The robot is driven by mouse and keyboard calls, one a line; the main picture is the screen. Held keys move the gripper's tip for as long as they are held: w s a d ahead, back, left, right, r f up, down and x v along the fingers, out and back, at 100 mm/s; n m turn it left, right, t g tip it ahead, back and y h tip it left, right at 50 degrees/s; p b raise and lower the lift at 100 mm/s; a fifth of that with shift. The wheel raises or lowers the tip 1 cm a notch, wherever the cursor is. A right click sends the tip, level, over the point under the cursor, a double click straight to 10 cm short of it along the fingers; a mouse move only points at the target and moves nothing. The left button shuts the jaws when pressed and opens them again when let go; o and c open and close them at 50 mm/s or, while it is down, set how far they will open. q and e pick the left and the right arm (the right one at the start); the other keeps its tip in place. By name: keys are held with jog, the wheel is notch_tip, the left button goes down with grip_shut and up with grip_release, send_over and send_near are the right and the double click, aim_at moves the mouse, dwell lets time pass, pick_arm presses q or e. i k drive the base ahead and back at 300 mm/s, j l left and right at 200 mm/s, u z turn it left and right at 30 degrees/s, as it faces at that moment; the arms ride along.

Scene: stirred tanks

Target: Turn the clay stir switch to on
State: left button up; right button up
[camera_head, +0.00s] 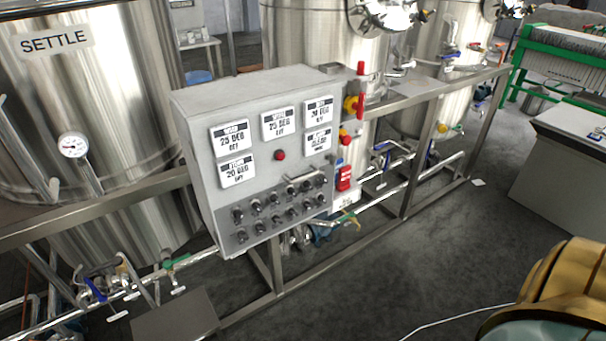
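A grey control panel box (198,134) stands on a metal frame in the middle of the view. Its lower dark strip carries two rows of small black rotary switches (275,214). The switch labels are too small to read, so I cannot tell which one is the clay stir switch or how it is set. Above the switches are several white display plates (231,138); some read as temperatures with OFF. A red round lamp or button (280,155) sits between the plates. Neither of my grippers is in view.
A steel tank marked SETTLE (100,110) stands at the left, with more tanks (310,40) behind the panel. Pipes and valves (120,290) run low along the frame. Dark floor (420,260) is open in front and right. A grey bench (565,160) stands at the right.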

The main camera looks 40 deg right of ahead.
aim_at(274, 198)
jog(key=z, duration=0.95)
